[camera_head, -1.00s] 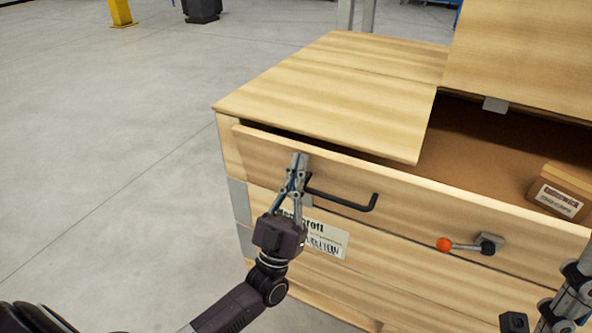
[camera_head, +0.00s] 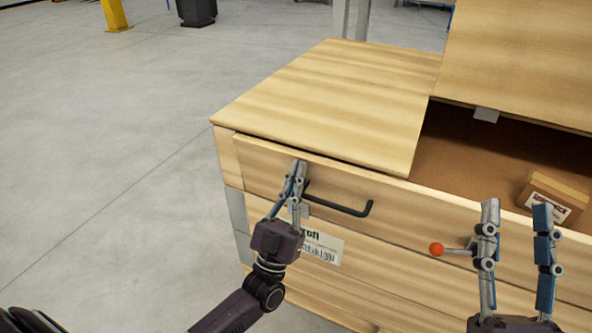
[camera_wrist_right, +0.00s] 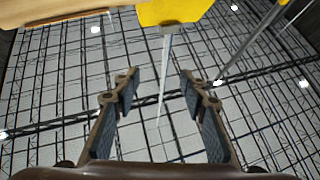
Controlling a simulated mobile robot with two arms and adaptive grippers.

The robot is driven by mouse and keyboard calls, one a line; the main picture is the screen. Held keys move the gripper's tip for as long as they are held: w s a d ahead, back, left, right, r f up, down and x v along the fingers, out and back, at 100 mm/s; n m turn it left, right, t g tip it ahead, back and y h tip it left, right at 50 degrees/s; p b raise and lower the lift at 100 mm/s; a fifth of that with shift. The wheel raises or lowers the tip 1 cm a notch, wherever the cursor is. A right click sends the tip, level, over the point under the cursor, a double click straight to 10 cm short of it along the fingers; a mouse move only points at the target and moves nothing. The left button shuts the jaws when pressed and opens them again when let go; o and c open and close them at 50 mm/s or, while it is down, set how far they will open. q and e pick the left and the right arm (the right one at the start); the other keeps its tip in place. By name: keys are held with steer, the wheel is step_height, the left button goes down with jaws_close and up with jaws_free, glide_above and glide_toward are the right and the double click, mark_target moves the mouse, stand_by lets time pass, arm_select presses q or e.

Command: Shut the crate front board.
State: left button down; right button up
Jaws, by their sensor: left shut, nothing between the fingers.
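The crate front board (camera_head: 410,213) is a pale wooden panel across the crate's upper front. It carries a black bar handle (camera_head: 338,205) and a lever latch with an orange-red knob (camera_head: 436,249). Only a thin dark gap shows between the board and the crate top (camera_head: 320,95). My left gripper (camera_head: 298,172) is shut and empty, its fingertips against or very near the board, just left of the handle. My right gripper (camera_head: 516,212) is open and empty, in front of the board's right part, and it partly hides the latch. Its open fingers also show in the right wrist view (camera_wrist_right: 160,82).
A raised lid panel (camera_head: 525,55) stands at the crate's back right. A small cardboard box (camera_head: 553,197) sits inside the open part. A paper label (camera_head: 322,246) is on the lower front. Open grey floor (camera_head: 110,130) lies to the left.

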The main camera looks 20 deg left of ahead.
arm_select(q)
steer(key=shift+w+r+g+p, duration=0.2)
steer(key=shift+w+g+p, duration=0.35)
steer(key=shift+p, duration=0.65)
steer(key=shift+w+r+g+p, duration=0.1)
steer(key=shift+w+g+p, duration=0.15)
steer(key=shift+w+p, duration=0.55)
arm_select(e)
step_height(320, 180, down, 22)
steer(key=w+d+g+h, duration=0.1)
steer(key=d+g+h, duration=0.1)
steer(key=g, duration=0.9)
steer(key=shift+w+d+f+g+h, duration=0.2)
steer(key=shift+w+g+h, duration=0.15)
steer(key=shift+h, duration=0.55)
arm_select(q)
steer(key=shift+s, duration=0.2)
arm_select(e)
steer(key=shift+s+r, duration=0.1)
